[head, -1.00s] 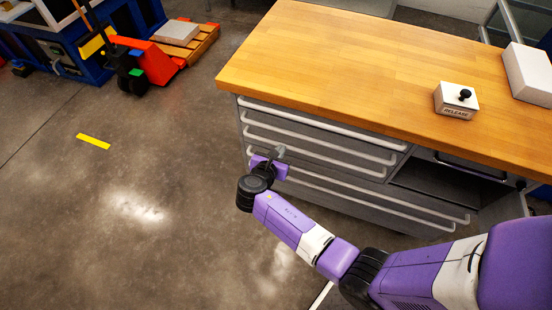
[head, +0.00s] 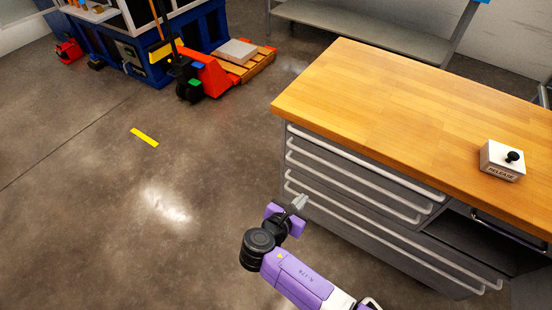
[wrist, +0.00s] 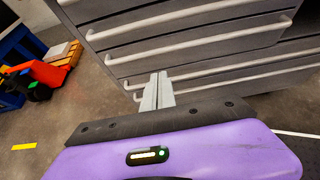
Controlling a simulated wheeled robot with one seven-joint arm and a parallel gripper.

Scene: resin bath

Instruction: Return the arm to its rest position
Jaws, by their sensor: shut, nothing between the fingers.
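My gripper (head: 299,202) is in the lower middle of the head view, in front of the left end of the workbench's drawers. My purple arm runs down from it to the bottom edge. In the wrist view the two grey fingers of my gripper (wrist: 157,91) are together with nothing between them. They point toward the drawer fronts. I cannot tell the exact gap between the fingertips and the drawer handles.
The workbench (head: 400,105) has a wooden top and grey drawers (head: 360,185) with long handles. A white release box (head: 502,160) with a black knob stands on it. An orange pallet jack (head: 208,80) stands at the back left.

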